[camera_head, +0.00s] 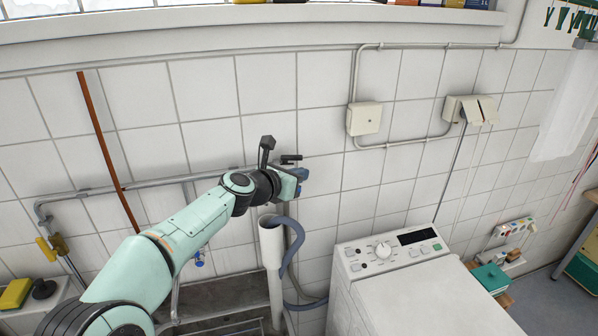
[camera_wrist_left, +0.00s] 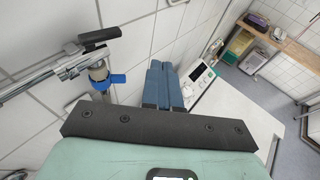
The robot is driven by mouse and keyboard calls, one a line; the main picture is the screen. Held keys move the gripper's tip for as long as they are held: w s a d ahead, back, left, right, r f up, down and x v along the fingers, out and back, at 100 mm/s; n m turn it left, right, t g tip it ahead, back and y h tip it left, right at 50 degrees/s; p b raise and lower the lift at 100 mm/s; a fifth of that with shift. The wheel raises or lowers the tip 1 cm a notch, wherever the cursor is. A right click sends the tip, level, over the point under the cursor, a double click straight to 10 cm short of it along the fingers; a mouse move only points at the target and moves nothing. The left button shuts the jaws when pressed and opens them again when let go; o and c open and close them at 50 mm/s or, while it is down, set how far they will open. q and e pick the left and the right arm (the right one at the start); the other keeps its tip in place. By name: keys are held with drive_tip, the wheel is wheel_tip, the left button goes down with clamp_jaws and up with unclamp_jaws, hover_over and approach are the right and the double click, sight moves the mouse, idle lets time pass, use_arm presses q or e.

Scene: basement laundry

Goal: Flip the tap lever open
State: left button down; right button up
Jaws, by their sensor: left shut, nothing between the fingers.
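The tap's black lever (camera_head: 291,158) shows just above my left gripper in the head view, at the end of the wall pipe. In the left wrist view the lever (camera_wrist_left: 99,36) lies crosswise at the upper left, above the metal tap body (camera_wrist_left: 97,70) with a blue part (camera_wrist_left: 118,79). My left gripper (camera_head: 301,177) is shut and empty. Its blue fingers (camera_wrist_left: 160,72) are to the right of the tap in the wrist view, with a visible gap to the lever. In the head view the gripper hides most of the tap body. My right gripper is out of view.
A washing machine (camera_head: 395,262) is to the right. The tiled wall is close behind. Another blue-handled tap (camera_head: 199,259) sits lower left, over a sink (camera_head: 222,298).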

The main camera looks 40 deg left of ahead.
use_arm(q)
drive_tip(key=s+d, duration=0.1)
drive_tip(key=s+r, duration=0.1)
drive_tip(key=s, duration=0.1)
drive_tip(key=s+d, duration=0.1)
drive_tip(key=shift+s+d+r, duration=0.25)
drive_tip(key=shift+d+r, duration=0.05)
drive_tip(key=shift+d, duration=0.05)
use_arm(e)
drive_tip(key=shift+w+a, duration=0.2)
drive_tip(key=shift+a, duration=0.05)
